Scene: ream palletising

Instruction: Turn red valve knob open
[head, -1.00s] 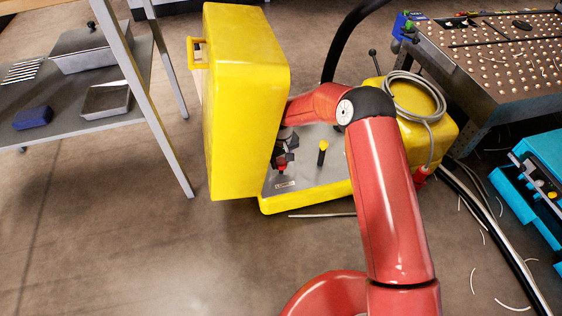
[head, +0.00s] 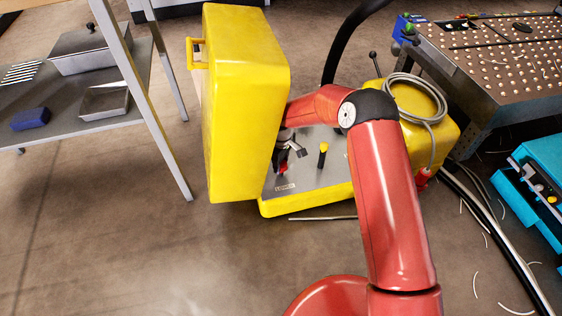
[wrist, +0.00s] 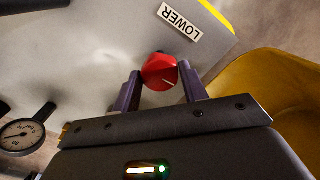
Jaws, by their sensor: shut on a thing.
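The red valve knob (wrist: 160,72) is round with a pale pointer line. It sits on a grey panel (wrist: 90,50) beside a white label reading LOWER (wrist: 182,21). My gripper (wrist: 161,82) has one dark finger on each side of the knob and is shut on it. In the head view, my gripper (head: 292,150) is at the left part of the panel of the yellow machine (head: 310,207), and a small bit of the red knob (head: 283,168) shows below it.
A yellow-topped lever (head: 323,152) stands on the panel to the right of my gripper. The tall yellow housing (head: 245,105) rises close on the left. A pressure gauge (wrist: 20,136) shows at the lower left of the wrist view. A coiled grey hose (head: 415,95) lies on the right.

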